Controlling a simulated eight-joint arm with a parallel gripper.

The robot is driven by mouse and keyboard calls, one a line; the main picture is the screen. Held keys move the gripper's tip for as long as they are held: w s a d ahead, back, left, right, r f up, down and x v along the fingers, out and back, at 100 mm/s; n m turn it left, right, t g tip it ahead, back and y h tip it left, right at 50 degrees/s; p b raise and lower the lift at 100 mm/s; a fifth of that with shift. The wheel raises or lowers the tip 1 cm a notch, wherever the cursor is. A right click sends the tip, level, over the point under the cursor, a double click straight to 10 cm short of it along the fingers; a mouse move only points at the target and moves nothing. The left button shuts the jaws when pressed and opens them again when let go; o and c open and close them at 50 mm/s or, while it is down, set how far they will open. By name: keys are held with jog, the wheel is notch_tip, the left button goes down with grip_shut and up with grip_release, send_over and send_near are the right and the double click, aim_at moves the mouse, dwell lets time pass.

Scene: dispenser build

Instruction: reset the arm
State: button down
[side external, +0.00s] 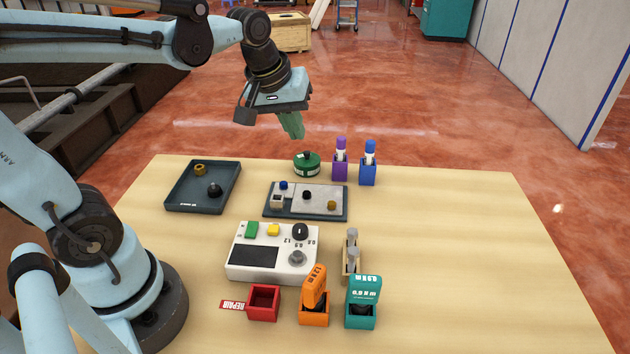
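No held object can be made out.
A dark tray (182,205) holds a brass and a black part. Beside it are a fixture plate (322,213), purple (340,168) and blue (368,173) holders, a white control box (275,264), and red (263,303), orange (314,313) and teal (361,316) bins. The table's right side is clear.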

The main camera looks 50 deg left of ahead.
jog(key=s+d+f+m+t, duration=0.2)
jog(key=s+d+f+m, duration=0.1)
jog(key=s+m, duration=0.3)
jog(key=shift+d+m+t, duration=0.3)
jog(key=shift+m, duration=0.5)
jog(key=shift+s, duration=0.1)
